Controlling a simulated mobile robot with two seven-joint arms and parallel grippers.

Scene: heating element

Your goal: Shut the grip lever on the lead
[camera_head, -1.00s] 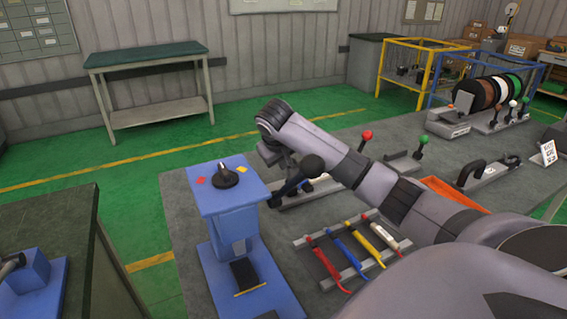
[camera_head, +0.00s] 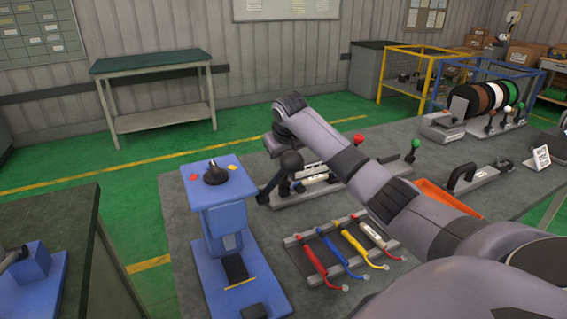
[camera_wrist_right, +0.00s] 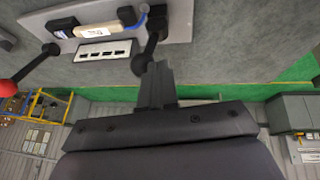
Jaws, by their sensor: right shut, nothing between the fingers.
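The clamp fixture (camera_head: 318,187) lies on the grey bench behind the rack of coloured leads. Its black-knobbed lever (camera_head: 290,161) leans up and to the right from the fixture's left end. In the right wrist view, the lever's black knob (camera_wrist_right: 140,65) is right beside my right gripper (camera_wrist_right: 156,72), which is shut and empty; I cannot tell if they touch. A blue lead (camera_wrist_right: 143,19) runs into the fixture near the lever's base, beside a pale labelled block (camera_wrist_right: 92,32). In the head view my right fingers are hidden behind my wrist and the lever. My left gripper is not in view.
A blue pedestal (camera_head: 226,215) with a black dial stands left of the fixture. A rack (camera_head: 300,262) with several coloured leads lies in front. Red (camera_head: 360,139) and green (camera_head: 415,143) lever knobs stand to the right. My right forearm crosses above the bench.

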